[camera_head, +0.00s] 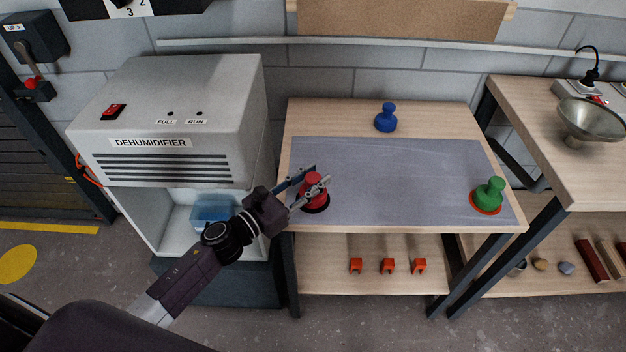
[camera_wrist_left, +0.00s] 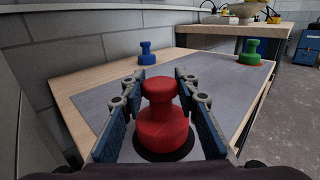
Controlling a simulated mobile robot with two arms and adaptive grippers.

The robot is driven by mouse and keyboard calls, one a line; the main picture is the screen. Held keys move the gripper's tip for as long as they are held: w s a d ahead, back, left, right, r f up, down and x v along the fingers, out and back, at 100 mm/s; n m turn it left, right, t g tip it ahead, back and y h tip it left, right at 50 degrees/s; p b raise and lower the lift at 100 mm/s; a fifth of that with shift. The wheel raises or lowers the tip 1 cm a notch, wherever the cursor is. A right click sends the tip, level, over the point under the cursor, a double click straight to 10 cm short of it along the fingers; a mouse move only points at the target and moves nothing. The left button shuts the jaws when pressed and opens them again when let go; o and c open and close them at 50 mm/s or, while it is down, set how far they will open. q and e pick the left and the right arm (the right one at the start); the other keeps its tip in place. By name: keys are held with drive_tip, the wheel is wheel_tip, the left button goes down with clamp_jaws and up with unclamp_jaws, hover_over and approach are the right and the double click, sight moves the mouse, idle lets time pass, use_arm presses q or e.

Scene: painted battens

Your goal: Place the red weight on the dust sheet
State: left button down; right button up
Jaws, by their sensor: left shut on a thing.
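The red weight (camera_head: 314,188) is at the front left of the grey dust sheet (camera_head: 400,180), over a black round spot or base. It fills the middle of the left wrist view (camera_wrist_left: 162,125). My left gripper (camera_head: 316,182) is shut on the red weight, with one finger on each side of its upper part. The weight is upright; I cannot tell whether it touches the sheet or hangs just above it. My right gripper is not in view.
A green weight (camera_head: 488,194) stands on a red round spot at the sheet's right. A blue weight (camera_head: 386,118) stands on bare wood behind the sheet. The dehumidifier (camera_head: 170,110) rises close on the left. The sheet's middle is clear.

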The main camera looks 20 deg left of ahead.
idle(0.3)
use_arm(q)
drive_tip(key=c, duration=2)
unclamp_jaws()
drive_tip(key=shift+f, duration=0.2)
drive_tip(key=o, duration=0.5)
drive_tip(key=shift+r, duration=0.1)
drive_tip(key=shift+r, duration=0.15)
drive_tip(key=b+v, duration=0.2)
drive_tip(key=v, duration=0.8)
drive_tip(key=shift+s+a, duration=0.15)
drive_tip(key=shift+s, duration=0.25)
drive_tip(key=shift+s+a+b, duration=0.3)
drive_tip(key=shift+s+b, duration=0.05)
drive_tip(key=shift+s, duration=0.2)
